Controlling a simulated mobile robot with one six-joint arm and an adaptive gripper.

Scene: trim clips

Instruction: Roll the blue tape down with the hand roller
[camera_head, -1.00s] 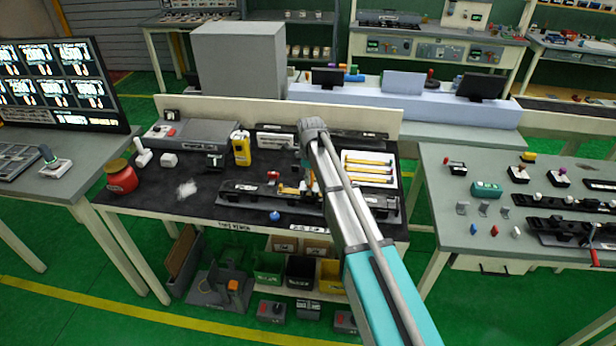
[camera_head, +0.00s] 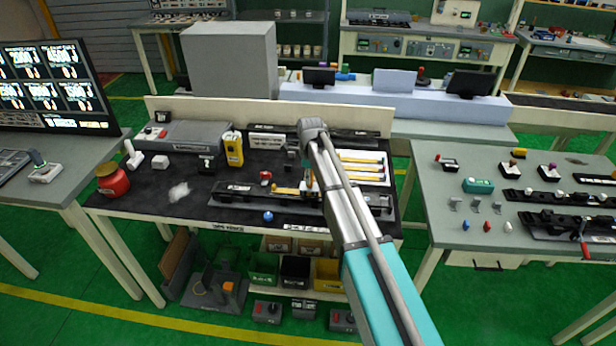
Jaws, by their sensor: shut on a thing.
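My gripper (camera_head: 308,182) is mostly hidden behind my own arm, low over the black fixture rail on the bench. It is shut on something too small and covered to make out. The long black fixture (camera_head: 240,188) lies along the front of the bench, with a yellow-orange piece (camera_head: 285,191) on it just left of my gripper. I cannot make out the blue tape. I cannot pick out the hand roller with certainty. A small blue knob-like thing (camera_head: 268,216) sits at the bench's front edge.
A white tray with yellow strips (camera_head: 362,161) lies right of my arm. A yellow bottle (camera_head: 233,148), a red jar (camera_head: 112,180) and a white-handled thing (camera_head: 133,156) stand to the left. A low back panel (camera_head: 215,108) bounds the bench (camera_head: 150,208). The black mat's left front is mostly clear.

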